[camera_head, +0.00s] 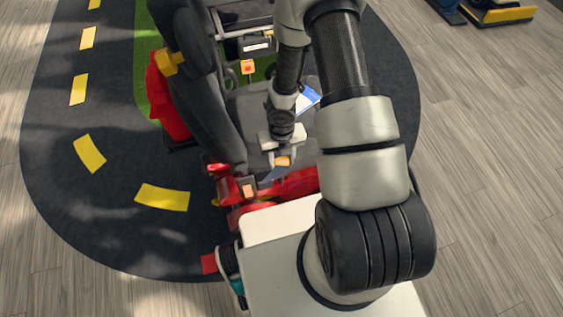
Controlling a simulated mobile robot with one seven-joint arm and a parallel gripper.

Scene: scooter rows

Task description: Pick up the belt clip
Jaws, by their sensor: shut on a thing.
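My gripper (282,161) points down over the near part of a dark grey scooter seat (243,103). It is shut on a small orange-yellow piece, which I take for the belt clip (283,161); only a little of it shows between the fingers. I cannot tell whether the clip still touches the seat. The seat belongs to a red scooter (291,184), partly hidden by my arm.
A blue and white card (308,99) lies on the seat behind my gripper. An orange-red tag (247,67) is at the seat's far side. The dark backrest (208,95) rises at left. A black road mat (115,200) with yellow dashes lies on the wood floor, open at left.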

